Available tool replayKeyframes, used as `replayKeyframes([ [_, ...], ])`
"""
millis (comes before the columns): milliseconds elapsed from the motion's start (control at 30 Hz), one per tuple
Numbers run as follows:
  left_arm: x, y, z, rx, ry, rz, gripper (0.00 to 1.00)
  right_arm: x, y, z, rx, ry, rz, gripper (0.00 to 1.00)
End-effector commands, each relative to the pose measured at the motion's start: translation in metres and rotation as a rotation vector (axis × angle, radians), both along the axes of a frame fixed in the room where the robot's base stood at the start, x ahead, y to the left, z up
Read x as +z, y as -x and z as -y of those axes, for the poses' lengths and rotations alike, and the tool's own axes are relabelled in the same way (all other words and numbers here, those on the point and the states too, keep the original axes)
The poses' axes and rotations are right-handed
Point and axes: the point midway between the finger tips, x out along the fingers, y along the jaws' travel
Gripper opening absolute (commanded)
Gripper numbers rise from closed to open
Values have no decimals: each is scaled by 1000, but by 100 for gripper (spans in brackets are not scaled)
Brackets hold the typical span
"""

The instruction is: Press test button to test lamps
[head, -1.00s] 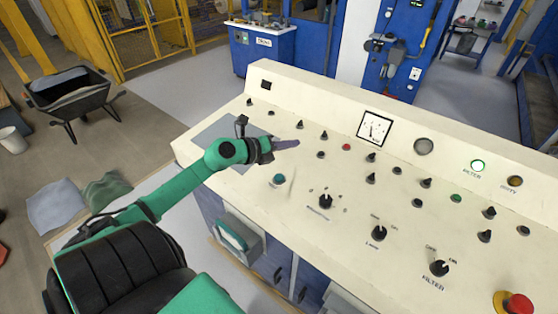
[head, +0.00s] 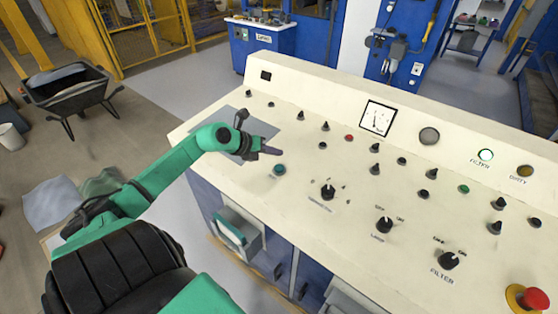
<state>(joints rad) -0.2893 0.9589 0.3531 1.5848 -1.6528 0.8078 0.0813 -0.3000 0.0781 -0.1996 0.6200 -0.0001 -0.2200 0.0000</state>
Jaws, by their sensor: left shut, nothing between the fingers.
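The cream control panel (head: 350,235) carries several buttons, knobs and lamps. A teal button (head: 279,170) sits near its front left, and a red button (head: 349,138) and a green button (head: 463,189) sit farther right. No label reading "test" can be made out. My left gripper (head: 271,151) is shut and empty, over the panel's left part, just behind the teal button in the picture. Contact is not visible. My right gripper is out of view.
Black knobs (head: 327,190) stand up across the panel, and a red emergency stop (head: 528,299) is at the lower right. A meter (head: 378,118) is on the raised back. A wheelbarrow (head: 70,95) stands on the floor at the left.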

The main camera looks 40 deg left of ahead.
Motion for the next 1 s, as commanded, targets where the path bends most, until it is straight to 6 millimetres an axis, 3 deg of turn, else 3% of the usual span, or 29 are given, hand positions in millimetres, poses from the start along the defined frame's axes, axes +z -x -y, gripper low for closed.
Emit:
replayKeyframes([
  [33, -16, -1, 0, 1, 0, 1, 0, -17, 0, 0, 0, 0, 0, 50],
  [100, -25, -2, 0, 0, 0, 2, 0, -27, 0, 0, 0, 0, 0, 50],
  [300, -44, -4, 0, 0, 1, 0, 0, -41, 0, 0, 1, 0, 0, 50],
  [1000, -44, -5, 0, 1, 0, 1, 0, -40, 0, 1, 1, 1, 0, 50],
])
